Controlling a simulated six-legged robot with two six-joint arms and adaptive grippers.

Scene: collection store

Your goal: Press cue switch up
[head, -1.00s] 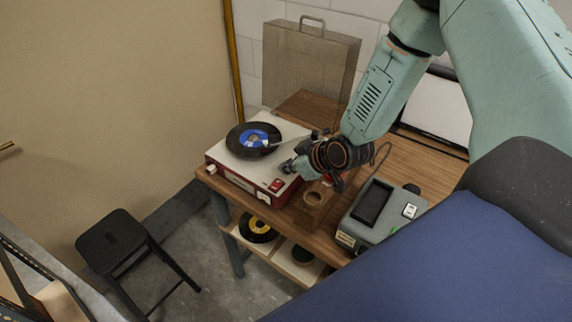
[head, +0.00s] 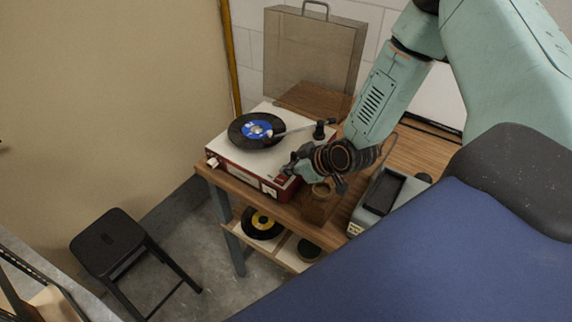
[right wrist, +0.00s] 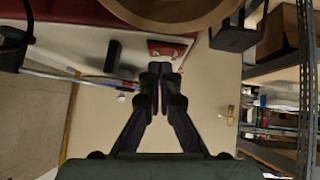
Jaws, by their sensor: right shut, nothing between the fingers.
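The record player (head: 228,172) is red with a pale top and stands on the wooden table. A black record with a blue label (head: 250,128) lies on it, and the thin tonearm (head: 300,128) reaches over the record. My right gripper (head: 289,168) is shut and empty, low over the player's front right corner. In the right wrist view the closed fingertips (right wrist: 160,68) are right beside a red switch (right wrist: 167,49) on a pale plate. A dark upright piece (right wrist: 113,57) stands left of it. I cannot tell whether the fingertips touch the switch. My left gripper is out of view.
A grey device with a dark screen (head: 383,192) and a wooden block with a round hole (head: 320,203) stand right of the player. A black stool (head: 106,240) stands on the floor at left.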

